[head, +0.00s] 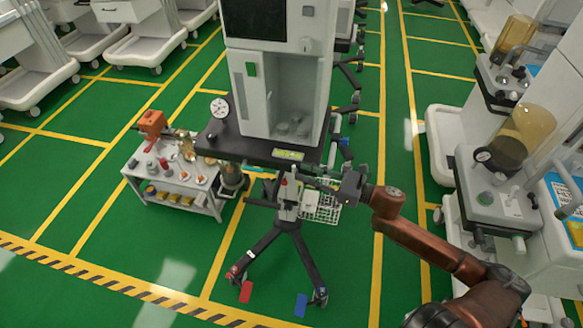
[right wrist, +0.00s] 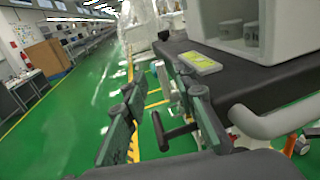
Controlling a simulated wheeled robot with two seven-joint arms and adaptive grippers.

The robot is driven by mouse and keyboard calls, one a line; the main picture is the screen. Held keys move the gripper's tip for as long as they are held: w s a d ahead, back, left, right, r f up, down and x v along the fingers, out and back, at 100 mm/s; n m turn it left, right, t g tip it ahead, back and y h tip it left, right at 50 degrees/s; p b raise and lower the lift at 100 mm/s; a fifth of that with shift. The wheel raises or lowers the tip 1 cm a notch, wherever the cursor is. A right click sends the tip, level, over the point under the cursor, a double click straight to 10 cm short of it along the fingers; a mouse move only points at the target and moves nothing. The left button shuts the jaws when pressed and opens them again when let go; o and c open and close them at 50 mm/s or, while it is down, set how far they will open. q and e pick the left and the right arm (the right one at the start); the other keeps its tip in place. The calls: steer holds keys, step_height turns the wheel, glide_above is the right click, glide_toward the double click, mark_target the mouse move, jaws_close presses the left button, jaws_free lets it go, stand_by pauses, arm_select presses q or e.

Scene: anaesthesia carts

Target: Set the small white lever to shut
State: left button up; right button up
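A small pale, lever-like part (head: 289,189) with a reddish tip shows below the front of the anaesthesia cart's black shelf in the head view. I cannot tell for sure that it is the small white lever, or how it is set. My right gripper (head: 314,183) reaches in from the right, just beside this part and below the shelf edge. In the right wrist view its two fingers (right wrist: 155,78) are spread apart. A whitish part (right wrist: 164,82) and a black T-shaped handle (right wrist: 178,130) show between or beyond them; no grip on either is visible. My left gripper is not in view.
The cart's black shelf (head: 222,147) carries a white-grey housing (head: 255,95) and a yellow-green label (head: 288,154). A low grey table (head: 203,203) with small items stands to the left. More carts (head: 468,165) stand at right.

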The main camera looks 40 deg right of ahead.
mark_target(294, 169)
steer(key=x, duration=0.3)
steer(key=shift+w+f+b, duration=0.1)
steer(key=shift+f+b, duration=0.1)
steer(key=shift+b, duration=0.1)
steer(key=shift+w+a, duration=0.3)
steer(key=shift+w, duration=0.35)
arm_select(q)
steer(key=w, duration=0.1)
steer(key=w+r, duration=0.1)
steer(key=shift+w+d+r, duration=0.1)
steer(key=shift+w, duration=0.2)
arm_select(e)
steer(key=shift+r, duration=0.1)
steer(key=shift+c, duration=0.2)
jaws_close()
